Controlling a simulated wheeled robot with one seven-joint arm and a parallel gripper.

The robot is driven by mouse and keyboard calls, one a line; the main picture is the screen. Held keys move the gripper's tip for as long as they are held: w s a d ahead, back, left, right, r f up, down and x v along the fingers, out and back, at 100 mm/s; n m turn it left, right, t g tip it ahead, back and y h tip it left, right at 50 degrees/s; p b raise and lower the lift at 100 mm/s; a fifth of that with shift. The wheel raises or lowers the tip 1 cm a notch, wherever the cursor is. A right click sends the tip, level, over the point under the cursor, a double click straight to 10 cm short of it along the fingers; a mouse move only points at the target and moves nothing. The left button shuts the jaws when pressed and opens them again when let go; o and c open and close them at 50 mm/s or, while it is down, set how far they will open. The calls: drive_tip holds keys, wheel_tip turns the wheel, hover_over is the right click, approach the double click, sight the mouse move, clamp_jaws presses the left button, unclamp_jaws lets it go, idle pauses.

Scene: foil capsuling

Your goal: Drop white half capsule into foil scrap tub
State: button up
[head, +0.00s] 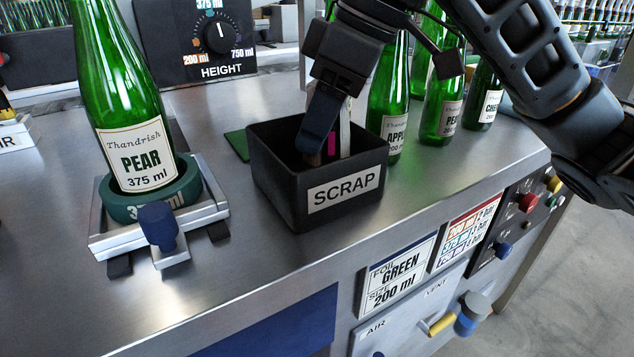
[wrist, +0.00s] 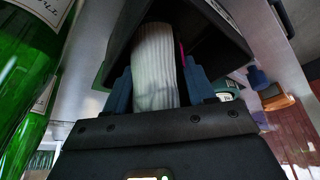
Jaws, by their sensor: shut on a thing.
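The white half capsule (wrist: 156,62) is a pale, ribbed sleeve. In the wrist view it sits between the two blue fingers of my gripper (wrist: 160,88), which is shut on it. The foil scrap tub (head: 277,186) is a black square box labelled SCRAP, standing near the bench's front edge. In the head view my gripper (head: 330,140) points down into the tub's opening. A pale strip of the capsule (head: 345,125) shows beside the finger, its lower end inside the tub. The tub's dark wall also shows in the wrist view (wrist: 225,45).
A green PEAR bottle (head: 130,105) stands in a teal ring holder (head: 150,203) left of the tub. Several green bottles (head: 390,110) stand close behind and right of it. A pink piece (head: 332,145) shows in the tub. Bench (head: 250,260) in front is clear.

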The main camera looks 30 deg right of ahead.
drive_tip(key=o, duration=0.8)
drive_tip(key=shift+c, duration=0.2)
drive_tip(key=shift+p+v, duration=0.75)
drive_tip(key=shift+v, duration=3.2)
